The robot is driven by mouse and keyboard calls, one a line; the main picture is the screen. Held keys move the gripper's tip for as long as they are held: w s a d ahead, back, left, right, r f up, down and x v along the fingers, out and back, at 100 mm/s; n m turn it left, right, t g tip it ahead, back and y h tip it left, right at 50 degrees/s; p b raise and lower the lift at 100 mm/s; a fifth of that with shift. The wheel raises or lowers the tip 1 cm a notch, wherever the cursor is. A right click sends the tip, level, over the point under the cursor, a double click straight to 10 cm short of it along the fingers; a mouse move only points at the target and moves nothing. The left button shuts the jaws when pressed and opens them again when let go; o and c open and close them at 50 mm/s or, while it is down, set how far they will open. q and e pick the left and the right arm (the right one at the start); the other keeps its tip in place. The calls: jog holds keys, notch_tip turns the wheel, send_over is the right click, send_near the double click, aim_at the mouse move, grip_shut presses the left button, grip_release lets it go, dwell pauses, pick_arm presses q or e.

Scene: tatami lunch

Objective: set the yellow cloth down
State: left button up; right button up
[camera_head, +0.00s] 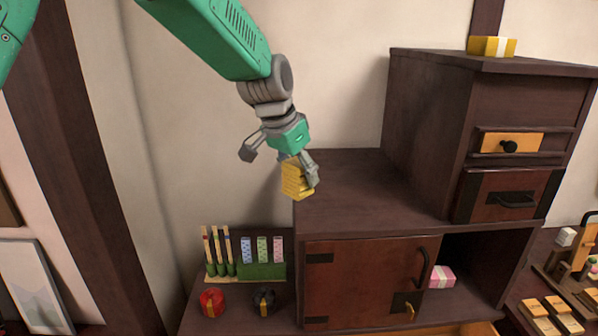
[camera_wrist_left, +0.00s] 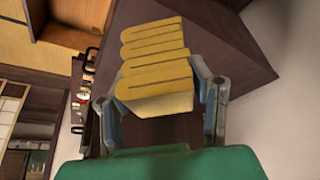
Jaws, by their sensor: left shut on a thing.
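The yellow cloth (camera_head: 296,181) is a folded, layered bundle. My left gripper (camera_head: 299,170) is shut on it, at the left edge of the dark cabinet's low top (camera_head: 370,195). In the left wrist view the cloth (camera_wrist_left: 155,72) sits between the two fingers of the left gripper (camera_wrist_left: 160,92), its folds pointing away, with dark wood behind it. I cannot tell whether the cloth touches the cabinet top. My right gripper is not in view.
The low top is bare right of the cloth, up to a taller drawer section (camera_head: 425,120). A yellow box (camera_head: 492,46) stands on that section. A rack with coloured sticks (camera_head: 262,271), a red round item (camera_head: 212,302) and a black one (camera_head: 264,301) stand lower left.

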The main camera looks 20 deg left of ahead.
pick_arm(q)
jog(key=s, duration=0.1)
jog(key=s+f, duration=0.1)
jog(key=shift+s+d, duration=0.35)
jog(key=s+d+f+n+y, duration=0.1)
jog(key=s+f+n, duration=0.3)
jog(key=s+f, duration=0.9)
jog(key=shift+s+d+f+y, duration=0.3)
jog(key=shift+s+d, duration=0.25)
jog(key=shift+d, duration=0.1)
